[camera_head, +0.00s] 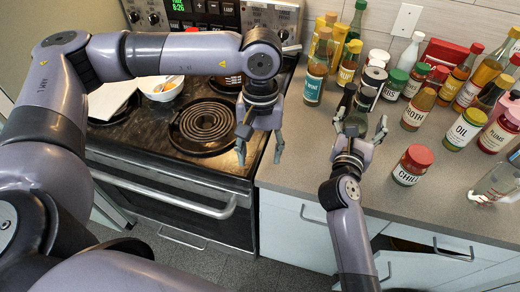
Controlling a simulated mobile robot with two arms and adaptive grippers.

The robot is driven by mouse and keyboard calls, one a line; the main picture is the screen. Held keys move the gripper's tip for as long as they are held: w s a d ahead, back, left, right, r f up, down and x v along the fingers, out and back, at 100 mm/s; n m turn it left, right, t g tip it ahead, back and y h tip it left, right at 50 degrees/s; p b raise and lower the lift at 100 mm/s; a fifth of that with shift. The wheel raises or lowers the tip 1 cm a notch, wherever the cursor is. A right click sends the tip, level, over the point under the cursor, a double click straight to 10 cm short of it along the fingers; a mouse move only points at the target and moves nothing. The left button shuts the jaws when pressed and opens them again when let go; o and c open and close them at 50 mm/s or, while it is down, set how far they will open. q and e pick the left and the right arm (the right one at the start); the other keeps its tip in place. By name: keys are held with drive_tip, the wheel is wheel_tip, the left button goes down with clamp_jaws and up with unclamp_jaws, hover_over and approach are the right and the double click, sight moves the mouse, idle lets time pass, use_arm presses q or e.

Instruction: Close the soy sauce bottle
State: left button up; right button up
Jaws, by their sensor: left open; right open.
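No label that I can read says soy sauce, so I cannot tell which bottle it is. A dark bottle (348,98) stands just behind my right gripper (359,118), partly hidden by it; its label and top are not clear. The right gripper is open over the counter, its fingers spread, and I cannot tell whether it touches that bottle. My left gripper (260,151) is open and empty, fingers pointing down, above the stove's right edge beside the counter. No loose cap stands out clearly.
A wine bottle (314,80), a broth jar (417,111), a chili jar (412,167), an oil jar (463,130) and several others crowd the counter (325,165). The stove coil (205,124) and a white bowl (161,89) are left. The counter's front middle is clear.

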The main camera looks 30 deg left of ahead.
drive_tip(key=shift+a+f, duration=0.1)
drive_tip(key=shift+s, duration=0.45)
drive_tip(key=s, duration=1.1)
drive_tip(key=shift+s, duration=0.1)
